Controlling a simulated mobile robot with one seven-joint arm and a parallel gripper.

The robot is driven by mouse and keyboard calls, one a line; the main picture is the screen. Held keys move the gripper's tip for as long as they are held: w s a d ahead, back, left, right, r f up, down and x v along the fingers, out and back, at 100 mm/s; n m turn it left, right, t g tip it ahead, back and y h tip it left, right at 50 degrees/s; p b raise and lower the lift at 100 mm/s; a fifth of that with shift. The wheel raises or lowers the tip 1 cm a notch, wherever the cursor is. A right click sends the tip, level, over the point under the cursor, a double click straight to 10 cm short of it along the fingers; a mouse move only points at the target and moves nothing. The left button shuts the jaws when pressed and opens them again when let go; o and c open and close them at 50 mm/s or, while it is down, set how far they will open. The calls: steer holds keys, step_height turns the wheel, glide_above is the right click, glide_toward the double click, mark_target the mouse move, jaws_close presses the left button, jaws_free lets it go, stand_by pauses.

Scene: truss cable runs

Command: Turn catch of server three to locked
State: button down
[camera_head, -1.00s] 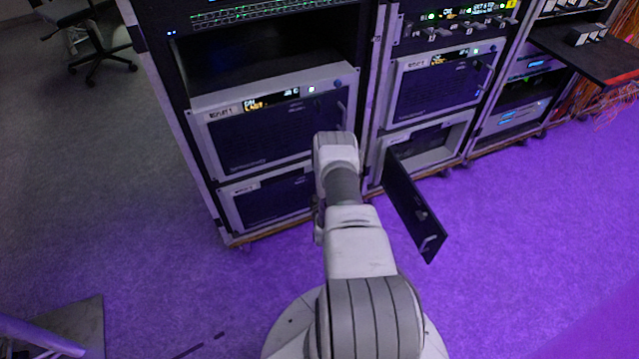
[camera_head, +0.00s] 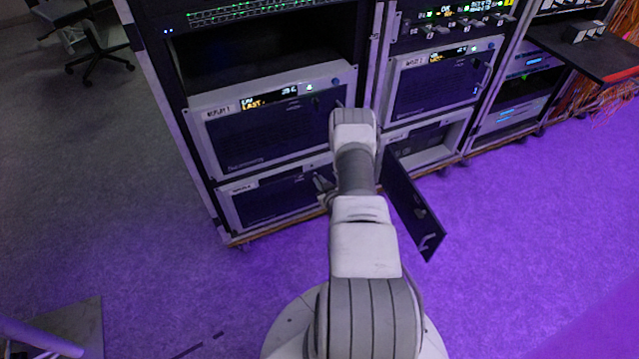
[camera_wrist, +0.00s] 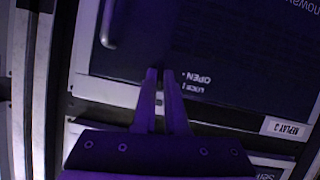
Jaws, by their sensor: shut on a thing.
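The lower left server (camera_head: 268,200) has a dark front in a pale frame. In the wrist view its dark door (camera_wrist: 235,60) appears upside down, with a label (camera_wrist: 285,129) that seems to read REPLAY 3. Printed OPEN and LOCK marks (camera_wrist: 193,82) sit right of my fingertips. My gripper (camera_wrist: 159,72) has its fingers close together at the door, near the marks, shut on the small catch. The fingers hide the catch, so its angle cannot be told. In the head view my gripper (camera_head: 321,184) is at the server's right side, partly behind my arm.
A bar handle (camera_wrist: 109,25) stands out from the door near my fingers. Another server (camera_head: 265,135) sits directly above. To the right, an open dark door (camera_head: 411,208) hangs out from the neighbouring rack's lower bay. The floor in front is mostly clear.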

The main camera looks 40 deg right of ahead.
steer(key=shift+d+m+y, duration=0.15)
steer(key=shift+m+y, duration=0.25)
steer(key=shift+m, duration=0.1)
steer(key=shift+w+r, duration=0.1)
steer(key=c, duration=1)
jaws_free()
steer(key=shift+o, duration=0.2)
steer(key=p+v, duration=0.5)
steer(key=v, duration=1.2)
steer(key=shift+s, duration=0.3)
